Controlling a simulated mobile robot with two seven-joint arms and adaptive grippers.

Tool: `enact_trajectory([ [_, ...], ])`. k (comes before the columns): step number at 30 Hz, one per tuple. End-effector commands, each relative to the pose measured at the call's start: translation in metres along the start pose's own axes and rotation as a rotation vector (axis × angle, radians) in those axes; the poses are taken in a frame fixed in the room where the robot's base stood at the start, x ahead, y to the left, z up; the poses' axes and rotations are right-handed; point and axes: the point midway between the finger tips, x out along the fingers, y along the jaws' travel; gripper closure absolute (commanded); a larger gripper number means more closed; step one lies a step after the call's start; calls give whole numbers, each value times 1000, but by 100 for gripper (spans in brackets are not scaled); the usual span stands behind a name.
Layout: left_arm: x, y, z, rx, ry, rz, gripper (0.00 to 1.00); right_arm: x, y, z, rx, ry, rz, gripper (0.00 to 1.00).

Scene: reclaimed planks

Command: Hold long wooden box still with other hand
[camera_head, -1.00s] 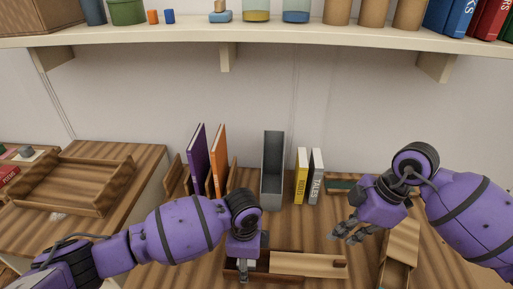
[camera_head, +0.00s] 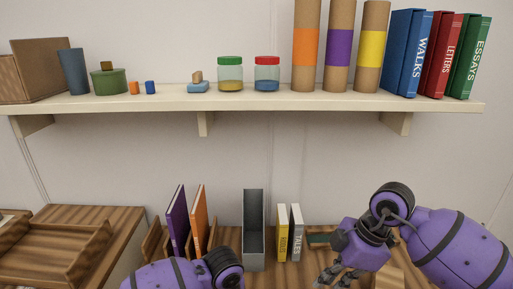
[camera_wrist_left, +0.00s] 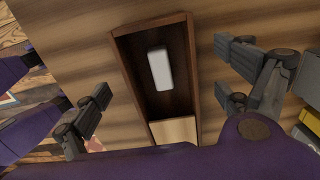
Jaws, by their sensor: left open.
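The long wooden box (camera_wrist_left: 187,47) shows in the left wrist view, with dark walls and a pale lid (camera_wrist_left: 173,130) over its near part. A white block-like object (camera_wrist_left: 159,69) lies in its open part. My left gripper (camera_wrist_left: 165,85) is open, its fingers on either side of the box and apart from its walls. In the head view only my left arm shows at the bottom edge; its gripper and the box are below the frame. My right gripper (camera_head: 337,276) is at the lower right in the head view, its fingers apart and nothing visible between them.
Upright books, purple (camera_head: 177,222) and orange (camera_head: 199,222), a grey holder (camera_head: 253,228) and yellow (camera_head: 282,232) and white (camera_head: 296,232) books stand at the back of the table. A loaded shelf (camera_head: 250,99) runs above. A wooden tray (camera_head: 60,255) lies at left.

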Motion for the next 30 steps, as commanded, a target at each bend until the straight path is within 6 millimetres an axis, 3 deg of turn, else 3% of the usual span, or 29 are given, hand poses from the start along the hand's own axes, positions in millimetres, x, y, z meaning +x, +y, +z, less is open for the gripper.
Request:
enact_trajectory([
  [1, -11, -2, 0, 0, 0, -8, 7, -14, 3, -5, -6, 0, 18, 100],
  [15, -51, -2, 0, -1, -1, -7, 7, -76, 13, -26, -35, 0, 100, 100],
  [23, -47, 1, 0, -1, -1, 2, 7, -74, 13, -26, -34, 0, 98, 100],
  [25, -47, 1, 0, -1, -1, 1, 0, -73, 13, -26, -34, 0, 97, 100],
  [30, -48, 0, 0, -1, -1, 1, 0, -74, 13, -26, -34, 0, 98, 100],
])
